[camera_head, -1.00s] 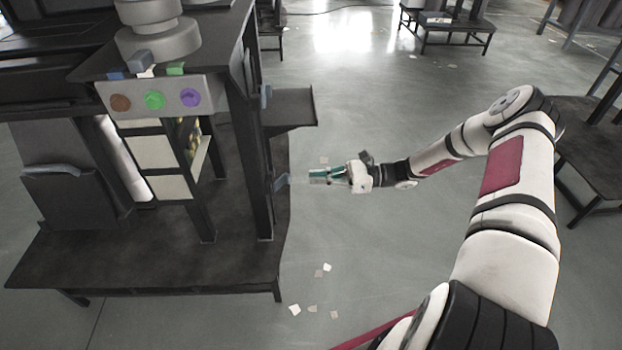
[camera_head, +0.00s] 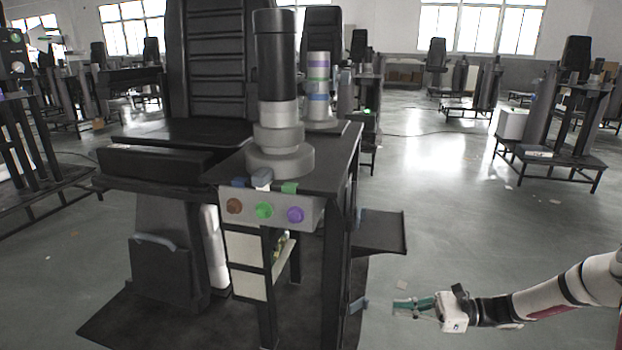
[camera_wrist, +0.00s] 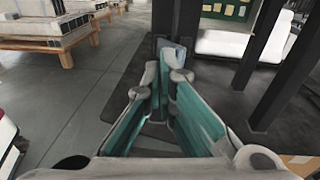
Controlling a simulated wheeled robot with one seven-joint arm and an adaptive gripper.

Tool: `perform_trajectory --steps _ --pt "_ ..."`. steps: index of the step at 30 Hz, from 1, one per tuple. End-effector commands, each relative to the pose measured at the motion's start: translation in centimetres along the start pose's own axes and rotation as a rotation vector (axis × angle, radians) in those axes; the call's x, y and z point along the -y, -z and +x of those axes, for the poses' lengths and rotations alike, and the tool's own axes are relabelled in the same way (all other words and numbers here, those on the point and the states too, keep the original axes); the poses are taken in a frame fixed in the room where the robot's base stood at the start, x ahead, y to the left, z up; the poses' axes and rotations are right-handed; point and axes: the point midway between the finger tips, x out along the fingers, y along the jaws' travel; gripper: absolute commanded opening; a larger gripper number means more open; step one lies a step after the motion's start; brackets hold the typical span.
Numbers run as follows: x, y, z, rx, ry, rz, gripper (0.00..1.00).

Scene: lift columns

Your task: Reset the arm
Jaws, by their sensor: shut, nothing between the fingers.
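My gripper (camera_head: 415,306) is at the lower right in the head view, at the end of my white arm (camera_head: 570,290). It is to the right of the dark workstation and points left toward it. In the wrist view, the two green-padded fingers (camera_wrist: 165,72) come together at their tips. Nothing is held between them.
The workstation carries a button panel (camera_head: 265,211) with brown, green and purple buttons, and a grey stacked column (camera_head: 280,160). A dark side shelf (camera_head: 380,232) juts out above and left of my gripper. Open grey floor (camera_head: 450,220) lies to the right. Other stations stand behind.

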Motion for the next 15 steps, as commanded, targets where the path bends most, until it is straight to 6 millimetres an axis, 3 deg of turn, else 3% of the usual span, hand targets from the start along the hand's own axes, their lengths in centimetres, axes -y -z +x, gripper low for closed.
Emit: perform_trajectory --steps 3,15 --pt "-1.5 -3.2 1.1 -0.096 -0.127 -0.083 0.00" --pt "-8.3 -12.7 3.3 -0.390 -0.524 -0.356 0.00"
